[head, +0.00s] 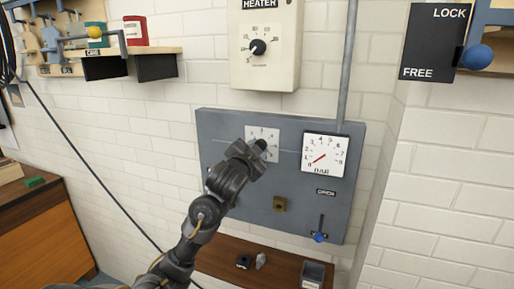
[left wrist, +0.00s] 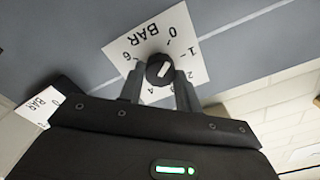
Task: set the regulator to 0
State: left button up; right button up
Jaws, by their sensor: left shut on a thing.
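The regulator's white scale plate (head: 263,133) is on the grey-blue wall panel, left of a white BAR gauge (head: 323,155). My left gripper (head: 258,148) reaches up to the plate and hides its lower part. In the left wrist view, the gripper (left wrist: 160,88) is shut with its fingers on both sides of the dark regulator knob (left wrist: 158,74). The knob has a white pointer mark; which number it points at is hard to tell. The scale plate (left wrist: 190,40) there shows 0, 1, 2, 4 and 6. The gauge's red needle points to the lower left. My right gripper is out of view.
A heater box (head: 265,45) hangs above the panel, and a grey pipe (head: 349,65) runs up from the panel. A brass-coloured fitting (head: 280,204) and a blue-knobbed lever (head: 320,237) sit lower on the panel. A wooden shelf (head: 225,255) with small items is below.

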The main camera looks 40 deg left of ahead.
pick_arm(q)
jog(key=shift+d+f+n+p, duration=0.1)
jog(key=shift+f+n+p, duration=0.15)
jog(key=shift+n, duration=0.65)
jog(key=o, duration=0.7)
jog(key=shift+o, duration=1.3)
jog(key=shift+r, duration=0.2)
